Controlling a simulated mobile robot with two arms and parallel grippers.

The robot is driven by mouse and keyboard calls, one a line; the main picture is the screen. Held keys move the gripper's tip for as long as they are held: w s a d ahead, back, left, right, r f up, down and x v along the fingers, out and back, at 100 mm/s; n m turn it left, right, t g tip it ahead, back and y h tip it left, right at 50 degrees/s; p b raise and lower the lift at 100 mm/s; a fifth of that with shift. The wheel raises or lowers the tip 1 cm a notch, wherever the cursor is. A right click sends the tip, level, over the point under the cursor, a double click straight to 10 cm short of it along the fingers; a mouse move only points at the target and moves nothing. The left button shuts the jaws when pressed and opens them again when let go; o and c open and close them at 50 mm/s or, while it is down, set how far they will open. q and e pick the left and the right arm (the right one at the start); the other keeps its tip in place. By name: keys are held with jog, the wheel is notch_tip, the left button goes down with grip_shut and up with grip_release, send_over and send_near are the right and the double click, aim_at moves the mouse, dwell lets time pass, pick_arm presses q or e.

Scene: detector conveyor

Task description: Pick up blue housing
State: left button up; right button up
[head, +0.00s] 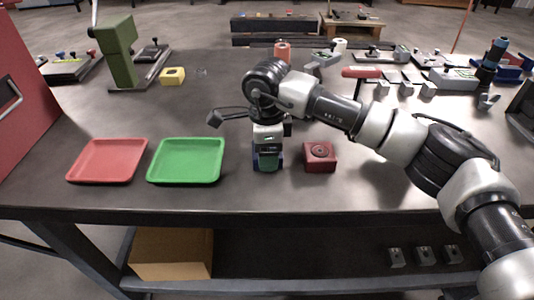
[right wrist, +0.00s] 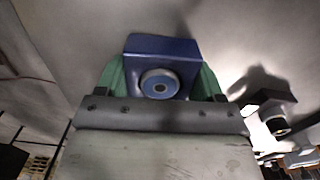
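The blue housing (right wrist: 185,48) shows in the right wrist view as a blue block with a round, ringed feature on its near face. My right gripper (right wrist: 161,78) has its green fingers on either side of the block, with no visible gap between fingers and block. In the head view my right gripper (head: 267,161) points down at the table's front part, and the blue housing (head: 268,163) is mostly hidden between the fingers. It is at or close to the tabletop; I cannot tell if it is lifted. My left gripper is not in view.
A red housing (head: 320,157) sits just right of the gripper. A green tray (head: 187,178) and a red tray (head: 107,177) lie to the left. A yellow block (head: 172,76) and a green press (head: 119,52) stand further back. Several fixtures crowd the back right.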

jog(key=c, duration=0.5)
jog(key=shift+r, duration=0.15)
